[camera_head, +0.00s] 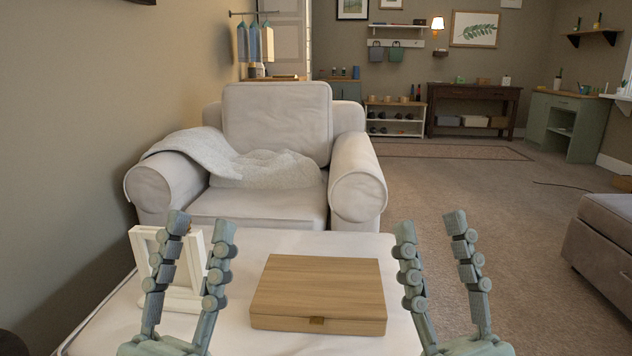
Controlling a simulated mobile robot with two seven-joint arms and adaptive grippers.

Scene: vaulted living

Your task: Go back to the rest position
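My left gripper (198,226) is at the lower left, fingers pointing up and spread apart, with nothing held between them. Behind its fingers stands a white frame-like object (140,243), partly hidden by them. My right gripper (431,224) is at the lower right, fingers also up and spread, with nothing held. A closed wooden box (318,285) with a small front clasp lies on the white surface (310,242) between the two grippers. Neither gripper appears to touch the box.
A pale armchair (275,120) with a grey blanket (225,160) stands just behind the white surface. A grey upholstered seat (605,235) is at the right edge. Open carpet (470,190) lies to the right. A dark console table (472,95) and shelves are at the back.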

